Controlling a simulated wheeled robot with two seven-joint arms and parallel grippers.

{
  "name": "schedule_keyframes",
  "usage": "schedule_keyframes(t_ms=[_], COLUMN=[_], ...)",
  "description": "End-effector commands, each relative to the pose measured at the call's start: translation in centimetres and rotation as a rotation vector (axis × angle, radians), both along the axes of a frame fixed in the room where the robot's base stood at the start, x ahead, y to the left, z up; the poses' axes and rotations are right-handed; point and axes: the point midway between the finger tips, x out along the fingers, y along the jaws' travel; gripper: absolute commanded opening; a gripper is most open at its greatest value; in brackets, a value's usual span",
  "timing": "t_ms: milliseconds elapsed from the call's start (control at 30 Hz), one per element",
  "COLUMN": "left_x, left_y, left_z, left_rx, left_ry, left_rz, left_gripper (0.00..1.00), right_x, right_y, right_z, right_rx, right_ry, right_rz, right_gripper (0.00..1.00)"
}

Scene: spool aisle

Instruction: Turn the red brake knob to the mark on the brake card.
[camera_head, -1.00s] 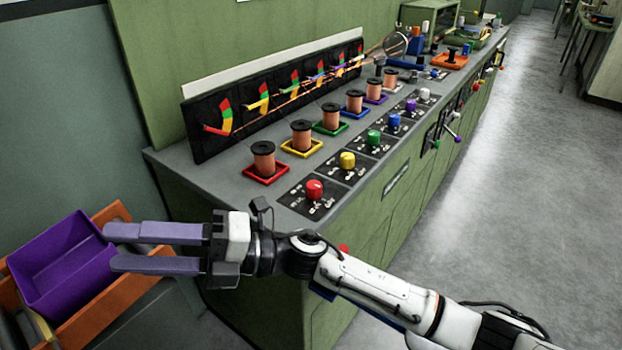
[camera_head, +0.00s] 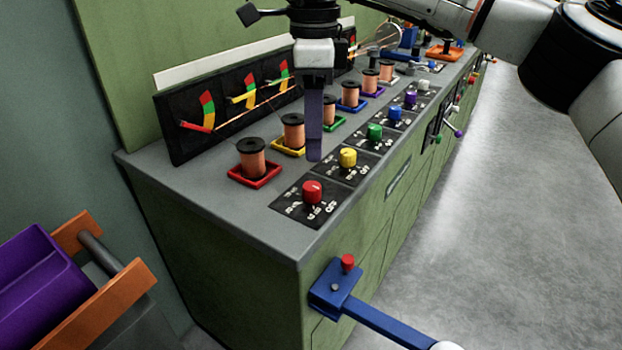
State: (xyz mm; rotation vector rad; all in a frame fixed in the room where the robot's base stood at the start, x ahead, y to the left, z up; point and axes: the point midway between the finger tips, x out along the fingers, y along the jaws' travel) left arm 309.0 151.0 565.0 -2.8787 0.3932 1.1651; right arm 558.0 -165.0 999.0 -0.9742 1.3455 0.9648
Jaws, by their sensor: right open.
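The red knob (camera_head: 312,191) stands on a black plate (camera_head: 290,205) with white markings, at the near end of the grey bench top. A white line on the knob's top is too small to read. I cannot pick out which card is the brake card. My right gripper (camera_head: 314,156) points down just behind the red knob in the picture, its tips apart from the knob. The fingers show nearly edge-on as one purple-grey bar and hold nothing visible. My left gripper is out of view.
A copper spool in a red tray (camera_head: 239,178) stands left of the knob; more spools and knobs run behind. Black gauge panels (camera_head: 196,128) line the back. A blue bracket with a red top (camera_head: 348,263) juts from the cabinet front. A purple bin (camera_head: 35,285) stands lower left.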

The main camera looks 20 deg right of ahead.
Motion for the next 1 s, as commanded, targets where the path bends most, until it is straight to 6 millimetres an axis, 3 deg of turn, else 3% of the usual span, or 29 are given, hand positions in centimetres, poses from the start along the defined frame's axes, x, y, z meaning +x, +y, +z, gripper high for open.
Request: schedule_keyframes(t_ms=[300, 500, 900, 1000], left_x=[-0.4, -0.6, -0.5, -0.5], left_y=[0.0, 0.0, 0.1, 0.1], left_z=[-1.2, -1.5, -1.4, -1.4], left_rx=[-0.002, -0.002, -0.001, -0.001], left_ry=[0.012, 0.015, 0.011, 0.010], left_rz=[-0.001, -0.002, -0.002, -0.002], left_gripper=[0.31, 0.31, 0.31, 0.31], right_x=[-0.1, -0.1, -0.1, -0.1], right_y=[0.1, 0.1, 0.2, 0.2], right_z=[-6.1, -8.7, -9.5, -9.5], right_rx=[0.002, 0.003, 0.005, 0.005], right_ry=[0.003, 0.003, 0.002, 0.002], right_rz=[0.001, 0.002, 0.002, 0.002], right_gripper=[0.46, 0.46, 0.46, 0.31])
